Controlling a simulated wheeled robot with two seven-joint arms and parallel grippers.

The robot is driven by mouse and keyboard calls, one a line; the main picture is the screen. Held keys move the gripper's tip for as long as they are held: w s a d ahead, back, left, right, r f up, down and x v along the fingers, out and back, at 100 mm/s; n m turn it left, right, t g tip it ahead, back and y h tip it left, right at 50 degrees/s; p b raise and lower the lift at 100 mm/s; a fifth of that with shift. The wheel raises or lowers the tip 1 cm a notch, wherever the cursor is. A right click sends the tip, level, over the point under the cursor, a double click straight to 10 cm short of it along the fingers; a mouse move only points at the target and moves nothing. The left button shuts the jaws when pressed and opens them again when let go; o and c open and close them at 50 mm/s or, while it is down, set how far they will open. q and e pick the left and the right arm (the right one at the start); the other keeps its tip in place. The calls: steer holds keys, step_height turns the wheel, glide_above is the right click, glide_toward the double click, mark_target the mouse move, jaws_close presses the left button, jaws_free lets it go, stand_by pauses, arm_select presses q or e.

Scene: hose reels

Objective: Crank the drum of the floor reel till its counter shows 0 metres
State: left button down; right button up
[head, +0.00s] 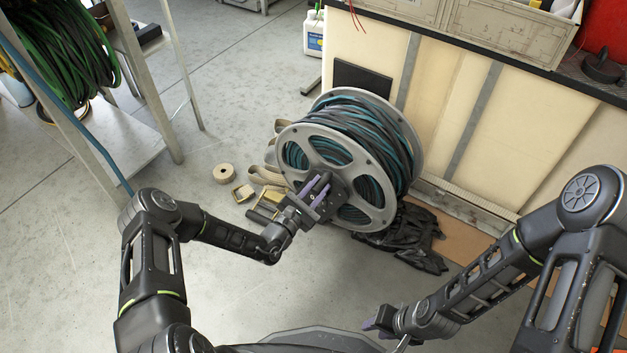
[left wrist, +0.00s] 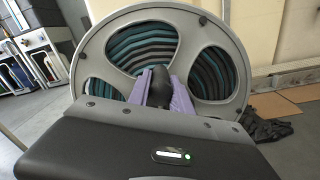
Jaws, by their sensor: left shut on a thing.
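The floor reel (head: 400,137) stands on the concrete floor in the head view, a grey drum wound with dark and teal hose. Its near flange also fills much of the left wrist view (left wrist: 93,62). My left gripper (head: 315,188) is at the front of this flange. In the left wrist view its purple fingers are shut on a black crank handle (left wrist: 159,88). The counter cannot be made out in either view. My right gripper (head: 372,325) is low at the bottom of the head view, away from the reel; its finger opening is unclear.
A tape roll (head: 224,173), straps and small blocks lie left of the reel. A black crumpled sheet (head: 412,240) lies right of it. A cream-panelled bench (head: 455,95) stands close behind. A rack (head: 160,90) with green hose (head: 62,50) is at left. Floor at lower left is clear.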

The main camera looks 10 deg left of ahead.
arm_select(q)
steer(key=shift+s+d+f, duration=0.1)
steer(key=shift+d+f, duration=0.1)
steer(key=c, duration=1.2)
jaws_free()
steer(key=shift+o, duration=0.2)
steer(key=shift+s+a+r+p, duration=0.1)
steer(key=shift+s+a+p, duration=0.2)
steer(key=shift+s, duration=0.15)
steer(key=p+v, duration=0.1)
steer(key=v, duration=0.5)
steer(key=shift+s+p, duration=0.35)
steer(key=shift+p, duration=0.05)
